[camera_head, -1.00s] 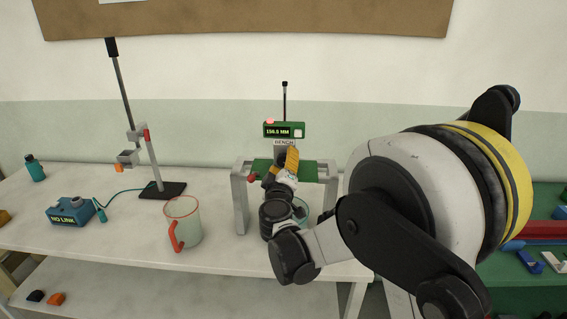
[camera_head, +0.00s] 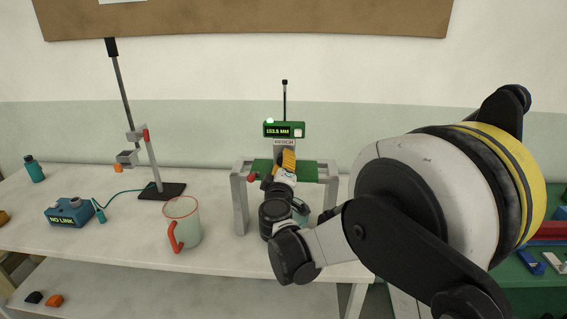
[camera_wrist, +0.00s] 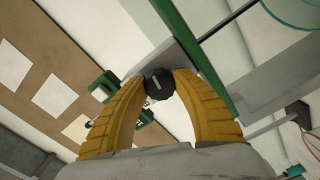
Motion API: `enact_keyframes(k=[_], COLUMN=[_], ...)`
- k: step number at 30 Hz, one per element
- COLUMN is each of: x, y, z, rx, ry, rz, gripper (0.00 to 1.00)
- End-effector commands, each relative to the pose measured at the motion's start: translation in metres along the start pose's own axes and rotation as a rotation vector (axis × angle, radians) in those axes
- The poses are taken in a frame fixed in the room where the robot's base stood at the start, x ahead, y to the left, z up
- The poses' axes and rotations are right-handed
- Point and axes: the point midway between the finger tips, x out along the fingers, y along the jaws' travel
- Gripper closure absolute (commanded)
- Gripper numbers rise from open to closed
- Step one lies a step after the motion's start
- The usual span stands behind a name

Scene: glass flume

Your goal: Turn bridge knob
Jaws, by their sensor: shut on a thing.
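The bridge is a grey frame (camera_head: 240,203) with a green crossbar (camera_head: 310,172), standing on the white bench. The bridge knob (camera_wrist: 159,84) is dark, with a light pointer line, and shows in the wrist view between my fingertips. My gripper (camera_wrist: 160,80) has yellow ribbed fingers and is shut on the knob. In the head view my gripper (camera_head: 288,160) reaches the middle of the bridge, and the knob is hidden there. A green display (camera_head: 284,130) above the bridge reads about 153.5 MM, with a green light at its left.
A clear jug (camera_head: 183,222) with an orange rim and handle stands left of the bridge. A blue box (camera_head: 68,212) reading NO LINK and a stand (camera_head: 160,191) are farther left. Bare bench lies around the jug.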

Motion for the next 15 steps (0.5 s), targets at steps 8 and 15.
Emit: enact_keyframes(k=[8,15], x=[0.0001,-0.0059], y=[0.0001,-0.0001], z=[0.0001,-0.0004], rx=[0.001,0.001], ry=[0.000,0.001], rz=[0.000,0.000], gripper=[0.44,0.44])
